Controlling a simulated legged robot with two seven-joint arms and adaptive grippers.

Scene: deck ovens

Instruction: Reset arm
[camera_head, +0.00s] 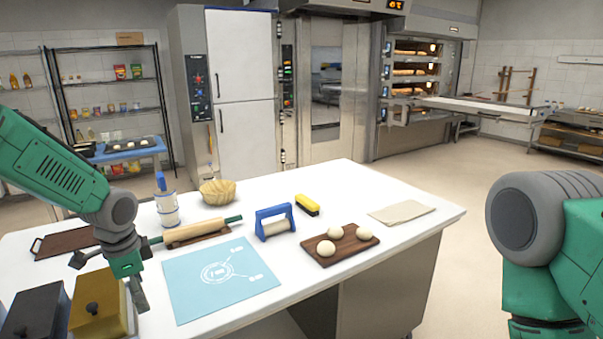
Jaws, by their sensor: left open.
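My left arm comes in from the left, and its gripper (108,278) hangs open and empty above the left part of the white table. Its fingers are in front of the yellow box (86,316) and left of the light blue mat (193,301). Whether a finger touches the box cannot be told. My right arm (548,250) shows as a large green and grey link at the right edge. Its gripper is out of view.
On the table (398,245) are a rolling pin (210,232), a basket (217,191), a blue-handled tool (273,223), a yellow brush (307,205), a board (325,258) with dough balls and a folded cloth (402,212). A dark box (38,315) stands front left. Ovens (415,75) stand behind; the floor right is clear.

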